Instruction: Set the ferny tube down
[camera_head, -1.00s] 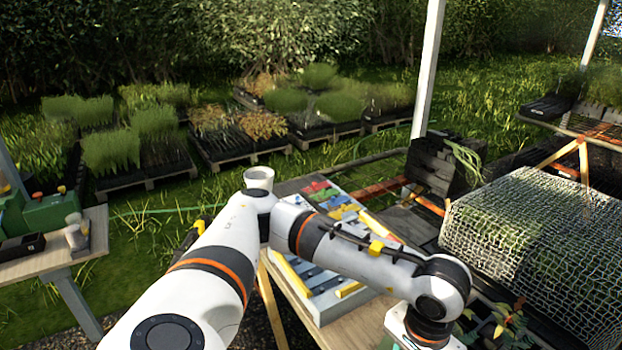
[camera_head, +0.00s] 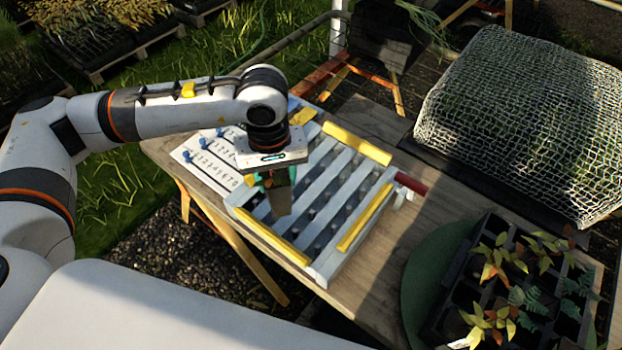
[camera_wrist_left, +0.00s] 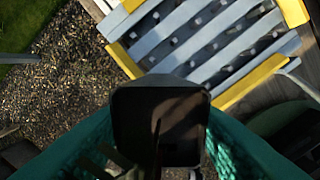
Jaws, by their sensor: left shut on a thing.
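My left gripper (camera_head: 276,180) points down over the near left part of a pale slatted rack (camera_head: 335,262) with yellow bars. It is shut on a dark, tapered square tube (camera_head: 280,201), which hangs below the fingers. In the left wrist view the tube (camera_wrist_left: 160,110) sits between the teal fingers of the gripper (camera_wrist_left: 160,150). Its inside is dark, so I cannot tell what foliage it has. I cannot tell whether its lower end touches the rack. My right gripper is out of view.
A black cell tray (camera_head: 440,318) with yellow-orange and blue-green seedlings stands on a round green disc (camera_head: 418,285) at the lower right. A numbered white board (camera_head: 205,165) lies left of the rack. A mesh-covered block (camera_head: 530,120) stands at the back right. Bare wooden tabletop (camera_head: 375,300) lies between rack and disc.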

